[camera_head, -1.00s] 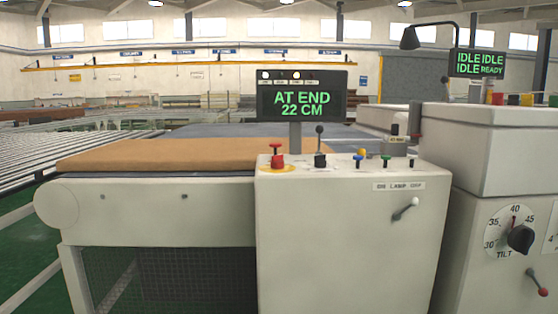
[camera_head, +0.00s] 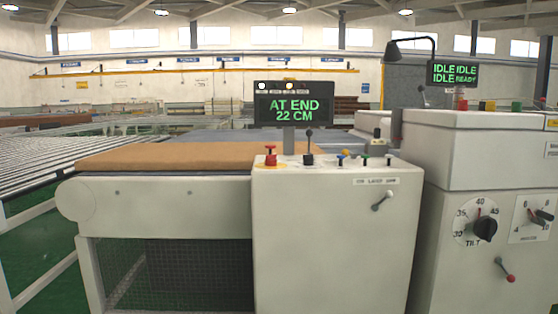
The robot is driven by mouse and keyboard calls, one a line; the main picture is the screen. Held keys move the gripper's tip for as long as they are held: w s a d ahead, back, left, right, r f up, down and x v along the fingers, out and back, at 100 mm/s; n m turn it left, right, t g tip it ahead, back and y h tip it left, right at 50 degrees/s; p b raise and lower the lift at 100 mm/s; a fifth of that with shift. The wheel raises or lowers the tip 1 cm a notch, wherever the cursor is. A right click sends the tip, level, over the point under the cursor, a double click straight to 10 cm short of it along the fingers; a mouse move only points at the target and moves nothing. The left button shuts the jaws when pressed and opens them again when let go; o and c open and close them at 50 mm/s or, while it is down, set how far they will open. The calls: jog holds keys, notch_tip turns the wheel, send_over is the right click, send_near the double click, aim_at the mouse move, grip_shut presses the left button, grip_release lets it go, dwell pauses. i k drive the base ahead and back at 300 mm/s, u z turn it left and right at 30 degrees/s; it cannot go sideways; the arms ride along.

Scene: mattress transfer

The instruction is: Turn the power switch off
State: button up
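A pale control console (camera_head: 330,240) stands in the middle of the view. Its front has a small lever switch (camera_head: 383,200) with a light handle, tilted up to the right, under a label I cannot read clearly. A red-knobbed lever (camera_head: 505,270) is on the grey-white cabinet (camera_head: 465,150) at the right. I cannot tell from the labels which one is the power switch. My gripper is not in view.
The console top carries a red button (camera_head: 270,156), a black lever (camera_head: 308,147) and small coloured knobs. A screen (camera_head: 293,104) reads "AT END 22 CM". A brown mattress (camera_head: 165,157) lies left. A TILT dial (camera_head: 484,228) is right.

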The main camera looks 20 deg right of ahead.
aim_at(270, 159)
jog(key=u, duration=0.95)
jog(key=i, duration=0.85)
jog(key=z, duration=0.4)
